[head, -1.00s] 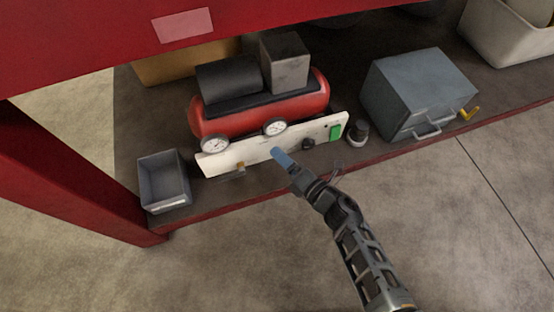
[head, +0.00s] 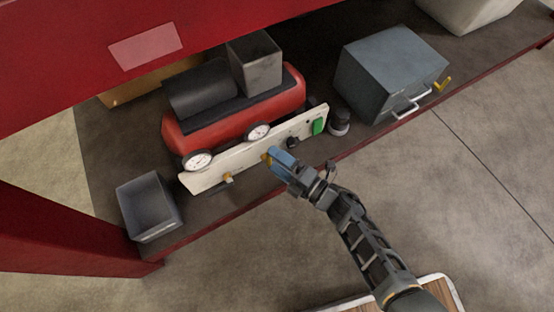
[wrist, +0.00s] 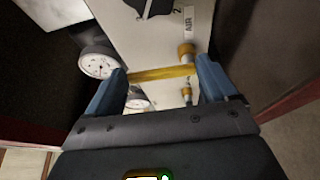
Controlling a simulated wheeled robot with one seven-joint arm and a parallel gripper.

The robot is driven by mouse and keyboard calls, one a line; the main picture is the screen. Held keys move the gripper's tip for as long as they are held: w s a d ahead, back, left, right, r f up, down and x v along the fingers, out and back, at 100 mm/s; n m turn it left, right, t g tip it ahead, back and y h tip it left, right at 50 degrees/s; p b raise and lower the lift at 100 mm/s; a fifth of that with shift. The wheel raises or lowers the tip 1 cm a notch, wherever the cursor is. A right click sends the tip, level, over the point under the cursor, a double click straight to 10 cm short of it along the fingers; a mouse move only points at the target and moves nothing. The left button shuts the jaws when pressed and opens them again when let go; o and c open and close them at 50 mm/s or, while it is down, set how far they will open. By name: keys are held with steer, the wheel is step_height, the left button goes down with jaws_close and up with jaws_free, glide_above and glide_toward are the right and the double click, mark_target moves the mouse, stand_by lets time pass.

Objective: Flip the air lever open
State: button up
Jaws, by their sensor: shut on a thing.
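The air lever is a yellow bar (wrist: 158,74) on a brass valve (wrist: 187,52) beside an "AIR" label (wrist: 188,20) in the wrist view. It lies crosswise between my two blue fingers. My gripper (head: 277,158) is shut on this lever, with a finger at each end of the bar. In the head view, the fingers are at the front of the white panel (head: 212,174) and hide most of the lever; a little yellow shows beside them. The panel fronts a red compressor (head: 235,120).
Two gauges (head: 198,160) (head: 257,132), a second brass fitting (head: 228,177), a dark knob (head: 292,142) and a green switch (head: 318,126) are on or by the panel. A grey bin (head: 148,205) stands left, a grey metal box (head: 390,70) right. A red beam (head: 60,80) overhangs the shelf.

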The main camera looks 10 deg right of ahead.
steer(key=o, duration=1.3)
steer(key=p+v, duration=0.1)
steer(key=v, duration=0.6)
steer(key=shift+s+d+p, duration=0.2)
steer(key=shift+s+p, duration=0.15)
steer(key=shift+p, duration=0.05)
